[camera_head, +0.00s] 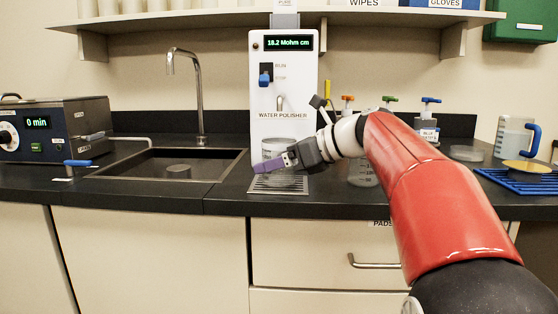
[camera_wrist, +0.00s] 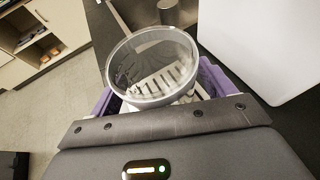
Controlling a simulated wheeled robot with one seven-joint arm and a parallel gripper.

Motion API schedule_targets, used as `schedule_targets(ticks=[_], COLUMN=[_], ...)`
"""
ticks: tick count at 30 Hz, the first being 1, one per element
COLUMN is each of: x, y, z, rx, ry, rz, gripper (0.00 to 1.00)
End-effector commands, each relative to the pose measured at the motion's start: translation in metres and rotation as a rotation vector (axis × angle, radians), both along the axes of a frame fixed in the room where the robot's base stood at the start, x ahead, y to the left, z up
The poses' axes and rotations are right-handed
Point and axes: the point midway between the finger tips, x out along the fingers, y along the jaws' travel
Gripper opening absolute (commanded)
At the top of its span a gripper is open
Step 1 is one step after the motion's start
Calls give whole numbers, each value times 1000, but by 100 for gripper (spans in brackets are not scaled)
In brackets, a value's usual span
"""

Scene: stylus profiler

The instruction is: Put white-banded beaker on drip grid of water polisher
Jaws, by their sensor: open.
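A clear beaker (camera_head: 285,144) stands upright at the drip grid (camera_head: 278,187) of the white water polisher (camera_head: 284,75), below its spout. In the wrist view the beaker (camera_wrist: 150,45) shows from above with its round rim, and the slots of the grid show through it. I cannot make out a white band clearly. My gripper (camera_head: 270,166) is open, with its purple fingers low on either side of the beaker; whether they touch it I cannot tell. The gripper hides part of the beaker's lower wall and of the grid.
A sink (camera_head: 165,164) with a tall tap lies left of the polisher. Another beaker (camera_head: 362,174) stands to the right, partly behind my red arm. A blue rack (camera_head: 520,181), a jug (camera_head: 513,138) and a blue instrument (camera_head: 58,128) are farther off. A shelf (camera_head: 190,21) runs above.

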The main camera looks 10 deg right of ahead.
Motion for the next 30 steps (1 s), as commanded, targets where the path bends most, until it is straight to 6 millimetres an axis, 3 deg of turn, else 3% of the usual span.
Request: schedule_targets(ticks=[8, 21, 30], x=[-3, -56, -72], y=[-5, -66, -84], z=[6, 40, 49], rx=[-1, -2, 0], ry=[-1, -2, 0], rz=[-1, -3, 0], gripper=[82, 82, 82])
